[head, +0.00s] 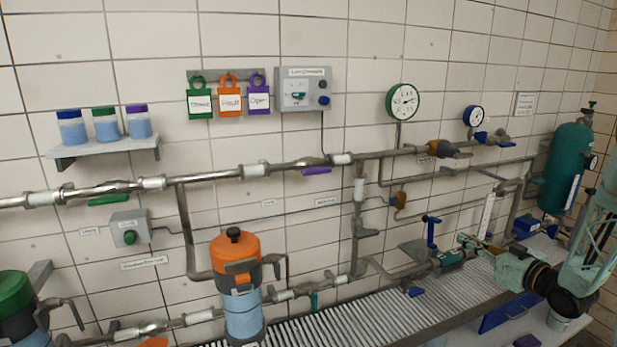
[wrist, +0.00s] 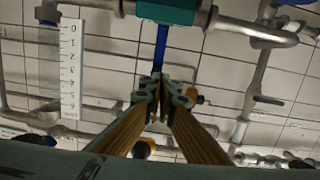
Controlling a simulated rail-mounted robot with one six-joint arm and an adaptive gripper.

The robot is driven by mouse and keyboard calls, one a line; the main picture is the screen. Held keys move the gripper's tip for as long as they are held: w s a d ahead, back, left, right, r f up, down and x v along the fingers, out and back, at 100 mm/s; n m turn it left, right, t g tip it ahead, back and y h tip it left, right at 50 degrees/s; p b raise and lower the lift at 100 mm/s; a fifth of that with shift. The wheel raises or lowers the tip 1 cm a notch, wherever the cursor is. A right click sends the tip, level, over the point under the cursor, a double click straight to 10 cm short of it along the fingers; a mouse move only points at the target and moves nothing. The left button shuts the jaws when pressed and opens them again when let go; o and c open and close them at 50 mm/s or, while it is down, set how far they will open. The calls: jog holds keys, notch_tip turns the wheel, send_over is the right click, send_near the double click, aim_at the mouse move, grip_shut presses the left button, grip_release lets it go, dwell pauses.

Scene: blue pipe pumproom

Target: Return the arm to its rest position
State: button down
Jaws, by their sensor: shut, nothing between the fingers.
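My gripper (head: 462,240) is at the right of the head view, at the end of my pale green arm, which reaches in from the right edge. It points left, in front of the pipes and above the slatted bench. In the wrist view my gripper (wrist: 163,85) has its fingertips together with nothing visible between them. A blue lever (wrist: 160,45) under a teal valve body (wrist: 170,12) shows just beyond the fingertips. I cannot tell whether they touch it. In the head view a blue-handled valve (head: 432,234) stands just left of the gripper.
A white scale (wrist: 70,70) stands left of the fingers in the wrist view. Pipes run along the tiled wall. A slatted bench (head: 345,318) lies below. A teal cylinder (head: 566,168) stands at the right, behind my arm. An orange-topped container (head: 236,280) stands at the front.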

notch_tip(320, 180, up, 6)
jog(key=w+a+r+g+h, duration=0.1)
jog(key=w+a+h, duration=0.1)
jog(key=h, duration=0.1)
jog(key=s+a+r+m+g+h, duration=0.35)
jog(key=s+a+r, duration=0.45)
jog(key=s+r, duration=0.55)
jog(key=s+a+g, duration=0.2)
jog(key=s+a, duration=0.5)
jog(key=s, duration=0.8)
jog(key=s+a+r+g, duration=0.1)
jog(key=s+a, duration=0.7)
jog(key=s, duration=0.8)
jog(key=s+a+r+g+y, duration=0.1)
jog(key=s+a+g, duration=0.3)
jog(key=s, duration=1.2)
jog(key=a, duration=0.3)
jog(key=shift+s+a+m, duration=0.15)
jog(key=shift+m, duration=0.2)
